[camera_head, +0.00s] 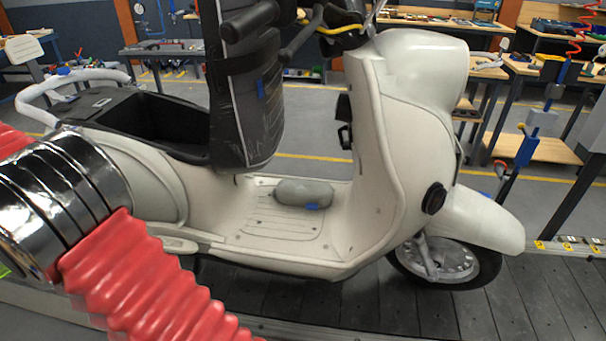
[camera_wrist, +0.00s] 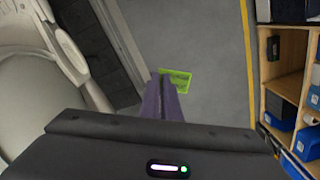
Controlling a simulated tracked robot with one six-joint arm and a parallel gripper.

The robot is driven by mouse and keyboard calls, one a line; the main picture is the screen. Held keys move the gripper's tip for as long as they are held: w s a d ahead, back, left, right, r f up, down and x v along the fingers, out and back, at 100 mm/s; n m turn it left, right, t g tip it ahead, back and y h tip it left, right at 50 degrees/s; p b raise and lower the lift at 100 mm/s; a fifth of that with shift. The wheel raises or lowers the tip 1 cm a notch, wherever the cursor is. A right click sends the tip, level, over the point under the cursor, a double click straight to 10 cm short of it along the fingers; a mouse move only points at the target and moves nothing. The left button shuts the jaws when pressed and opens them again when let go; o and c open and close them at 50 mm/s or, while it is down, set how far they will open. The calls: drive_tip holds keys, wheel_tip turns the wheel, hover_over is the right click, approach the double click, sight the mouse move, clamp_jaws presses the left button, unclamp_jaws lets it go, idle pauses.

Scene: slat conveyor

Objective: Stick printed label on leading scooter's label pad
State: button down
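A cream scooter (camera_head: 395,150) stands on the dark slat conveyor, its front wheel to the right. In the wrist view, part of a pale scooter body (camera_wrist: 30,85) shows at the left. My gripper (camera_wrist: 168,92) has purple fingers close together at a yellow-green printed label (camera_wrist: 177,79), which sticks out at their tips. The label is above grey floor beside the conveyor edge, apart from the scooter. My gripper is out of the head view. I cannot pick out the label pad in either view.
The dark slats (camera_head: 400,305) run under the scooter. A grey lump (camera_head: 304,193) lies on its footboard, and a dark wrapped panel (camera_head: 245,95) stands above. In the wrist view, a wooden shelf (camera_wrist: 268,70) with blue bins stands at the right, past a yellow floor line.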

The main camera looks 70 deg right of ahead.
drive_tip(key=s+d+f+m+t+h, duration=0.1)
drive_tip(key=s+d+f+m, duration=0.25)
drive_tip(key=d, duration=0.45)
drive_tip(key=s+d+f+m+t+h, duration=0.15)
drive_tip(key=s+d+m, duration=0.3)
drive_tip(key=d, duration=0.45)
drive_tip(key=m+g+h, duration=0.7)
drive_tip(key=m+g, duration=1.2)
drive_tip(key=g, duration=0.1)
approach(358, 165)
drive_tip(key=shift+w+f, duration=0.1)
drive_tip(key=shift+w, duration=0.25)
drive_tip(key=shift+s, duration=0.1)
drive_tip(key=shift+x, duration=2.95)
drive_tip(key=shift+s+d, duration=0.25)
drive_tip(key=shift+s, duration=0.15)
